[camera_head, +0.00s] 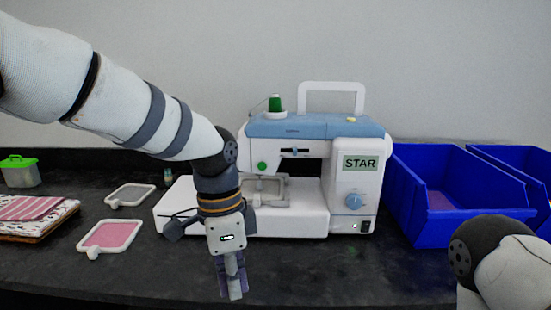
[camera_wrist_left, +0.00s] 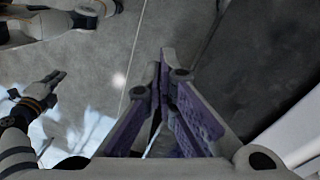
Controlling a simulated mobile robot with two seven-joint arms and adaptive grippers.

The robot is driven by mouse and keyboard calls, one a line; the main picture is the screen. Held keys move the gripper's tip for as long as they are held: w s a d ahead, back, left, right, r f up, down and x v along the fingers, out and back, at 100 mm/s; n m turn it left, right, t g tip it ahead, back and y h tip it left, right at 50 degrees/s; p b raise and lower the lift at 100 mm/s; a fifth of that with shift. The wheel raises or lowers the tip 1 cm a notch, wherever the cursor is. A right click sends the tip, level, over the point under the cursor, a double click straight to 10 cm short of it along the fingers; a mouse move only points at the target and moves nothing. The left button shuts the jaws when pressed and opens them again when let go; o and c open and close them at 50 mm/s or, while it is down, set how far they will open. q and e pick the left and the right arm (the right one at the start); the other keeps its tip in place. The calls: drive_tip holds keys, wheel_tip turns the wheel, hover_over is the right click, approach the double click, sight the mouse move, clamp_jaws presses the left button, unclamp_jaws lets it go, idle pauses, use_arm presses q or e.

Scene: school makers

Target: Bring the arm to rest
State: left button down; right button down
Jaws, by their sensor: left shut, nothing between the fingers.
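My left arm comes in from the left. Its gripper (camera_head: 234,293) points down in front of the sewing machine, over the front part of the dark worktop. Its fingers are together with nothing between them. In the left wrist view the purple-padded fingers of this gripper (camera_wrist_left: 166,72) close toward each other, with grey floor beyond. A joint of my right arm shows at the lower right of the head view; its gripper is outside that view. A small dark gripper (camera_wrist_left: 52,84), apparently my right one, shows at the left of the wrist view, its jaw state unclear.
A white and blue sewing machine (camera_head: 345,200) stands behind the left gripper. Blue bins (camera_head: 420,205) are at right. A pink-filled frame (camera_head: 108,236), a grey frame (camera_head: 130,195), folded fabric (camera_head: 35,212) and a green-lidded box (camera_head: 20,172) lie at left. The worktop (camera_head: 330,268) in front is clear.

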use_arm(q)
drive_tip(key=s+a+f+n+h, duration=0.15)
drive_tip(key=s+f+n, duration=0.25)
drive_tip(key=s+f, duration=0.5)
drive_tip(key=s+a+f+n, duration=0.3)
drive_tip(key=s+f, duration=0.2)
drive_tip(key=f, duration=0.7)
drive_tip(key=s+a+f+n, duration=0.2)
drive_tip(key=s+a, duration=0.1)
drive_tip(key=s, duration=0.3)
drive_tip(key=s+a+f+n+y, duration=0.1)
drive_tip(key=s+a+f+n, duration=0.1)
drive_tip(key=s, duration=0.4)
drive_tip(key=s+a+f+n+y, duration=0.1)
drive_tip(key=s+a+f+n, duration=0.1)
drive_tip(key=s+a+n, duration=0.2)
drive_tip(key=s+a, duration=0.2)
drive_tip(key=s, duration=0.1)
use_arm(e)
drive_tip(key=shift+s+r, duration=0.1)
drive_tip(key=shift+s, duration=0.3)
